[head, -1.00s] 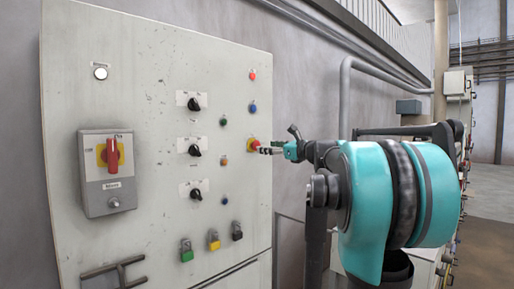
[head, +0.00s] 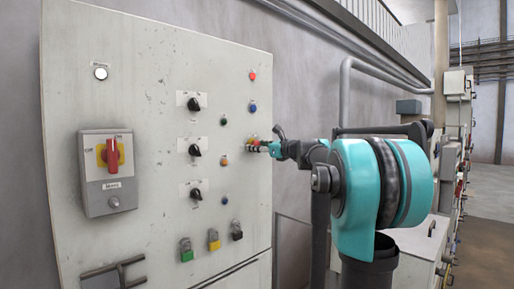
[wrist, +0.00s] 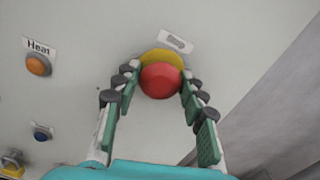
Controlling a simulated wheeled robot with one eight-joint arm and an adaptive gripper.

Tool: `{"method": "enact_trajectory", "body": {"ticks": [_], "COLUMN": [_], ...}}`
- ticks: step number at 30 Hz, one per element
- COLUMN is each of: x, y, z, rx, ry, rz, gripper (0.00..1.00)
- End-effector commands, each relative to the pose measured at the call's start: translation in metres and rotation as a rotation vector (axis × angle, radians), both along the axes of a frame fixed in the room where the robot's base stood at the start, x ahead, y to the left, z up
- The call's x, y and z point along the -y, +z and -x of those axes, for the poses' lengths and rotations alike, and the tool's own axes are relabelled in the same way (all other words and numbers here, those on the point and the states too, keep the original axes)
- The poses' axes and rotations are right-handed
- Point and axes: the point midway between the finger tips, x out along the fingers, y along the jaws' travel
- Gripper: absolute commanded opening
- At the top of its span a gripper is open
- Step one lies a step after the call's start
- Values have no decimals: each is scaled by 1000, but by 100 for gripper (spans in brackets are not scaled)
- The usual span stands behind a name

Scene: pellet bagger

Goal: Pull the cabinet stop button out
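The stop button is a red mushroom head (wrist: 161,80) on a yellow ring (wrist: 163,56), under a small label that seems to read "Stop", in the wrist view. In the head view the button (head: 253,140) is small at the cabinet's right edge, partly behind my fingers. My gripper (wrist: 161,88) is open, with one green-padded finger on each side of the red head. The fingertips are very close to its sides; I cannot tell whether they touch. In the head view my gripper (head: 257,147) reaches the panel from the right.
The cabinet panel (head: 140,65) carries an orange button (wrist: 38,64) labelled "Heat", a blue button (wrist: 41,132), black rotary knobs (head: 194,150) and a red switch (head: 112,155). Beyond the cabinet's right edge is a grey wall (head: 305,90).

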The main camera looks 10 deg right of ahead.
Motion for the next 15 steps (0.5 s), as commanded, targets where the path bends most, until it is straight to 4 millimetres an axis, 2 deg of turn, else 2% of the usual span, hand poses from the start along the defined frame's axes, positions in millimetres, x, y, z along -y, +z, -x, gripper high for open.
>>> {"method": "enact_trajectory", "body": {"ticks": [1,8,15], "x": [0,0,2], "y": [0,0,0], "z": [0,0,3], "rx": [0,0,0], "ry": [0,0,-1], "rz": [0,0,0], "gripper": [30,1,0]}}
